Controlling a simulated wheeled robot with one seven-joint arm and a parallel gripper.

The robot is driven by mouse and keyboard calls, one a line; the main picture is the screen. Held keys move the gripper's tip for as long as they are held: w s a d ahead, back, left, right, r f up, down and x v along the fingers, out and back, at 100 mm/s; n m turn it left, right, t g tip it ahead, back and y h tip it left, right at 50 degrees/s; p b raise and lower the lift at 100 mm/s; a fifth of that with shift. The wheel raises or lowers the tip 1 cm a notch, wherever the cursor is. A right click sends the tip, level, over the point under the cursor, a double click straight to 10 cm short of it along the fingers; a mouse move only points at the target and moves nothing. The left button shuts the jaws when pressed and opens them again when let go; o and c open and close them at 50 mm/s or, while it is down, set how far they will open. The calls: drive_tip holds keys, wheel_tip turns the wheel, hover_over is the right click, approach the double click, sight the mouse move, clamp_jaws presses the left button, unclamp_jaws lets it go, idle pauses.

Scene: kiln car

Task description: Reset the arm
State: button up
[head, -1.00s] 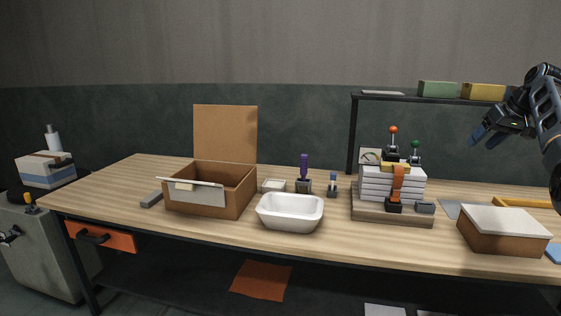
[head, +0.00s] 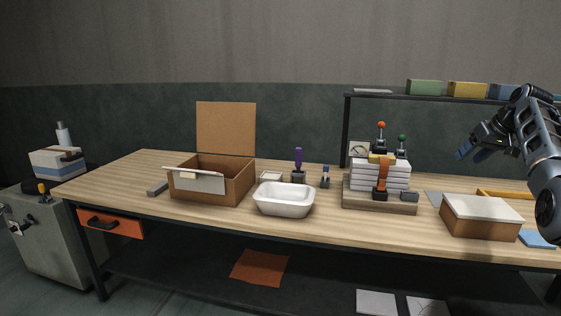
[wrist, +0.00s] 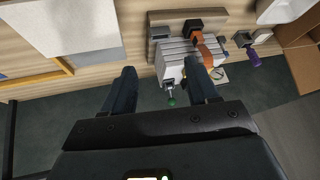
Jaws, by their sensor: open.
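My gripper (head: 470,147) is at the right of the head view, raised above the back right part of the workbench. Its dark jaws also show in the wrist view (wrist: 163,92), spread apart with nothing held between them. The workbench (head: 130,180) lies below. In the wrist view, the stack of white slabs (wrist: 172,60) with its orange strap (wrist: 203,47) and a green-knobbed lever (wrist: 171,99) lies beyond the fingertips. The same stack (head: 367,177) stands on a wooden base in the head view, left of the gripper and apart from it.
An open cardboard box (head: 238,184), a white basin (head: 284,201) and a purple-handled tool (head: 298,160) stand left of the stack. A lidded brown box (head: 480,224) is at front right. A black shelf (head: 400,95) carries several coloured blocks. A grey cabinet (head: 50,240) is at far left.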

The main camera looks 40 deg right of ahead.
drive_tip(key=w+a+f+t, duration=0.1)
drive_tip(key=w+a+f, duration=0.4)
drive_tip(key=a+f, duration=0.45)
drive_tip(key=w+a+f, duration=0.5)
drive_tip(key=a+f, duration=0.2)
drive_tip(key=f, duration=0.6)
drive_tip(key=s+a+f+n+t, duration=0.1)
drive_tip(key=s+a+f, duration=0.1)
drive_tip(key=a+f, duration=0.5)
drive_tip(key=s+a+f+h, duration=0.1)
drive_tip(key=s+a+f, duration=0.15)
drive_tip(key=a, duration=0.85)
drive_tip(key=s+a+f+n+t, duration=0.1)
drive_tip(key=a+f, duration=0.4)
drive_tip(key=a, duration=0.3)
drive_tip(key=s+a+r+n+t, duration=0.2)
drive_tip(key=s+a, duration=1.5)
drive_tip(key=a, duration=0.2)
drive_tip(key=s+a+r+n+t+y, duration=0.1)
drive_tip(key=s+a+r, duration=0.3)
drive_tip(key=s+r, duration=0.4)
drive_tip(key=s+a+r+n+t+y, duration=0.2)
drive_tip(key=s+a+r, duration=0.2)
drive_tip(key=s+r, duration=0.4)
wheel_tip(320, 180, up, 4)
drive_tip(key=shift+s+f, duration=0.1)
drive_tip(key=shift+s, duration=0.05)
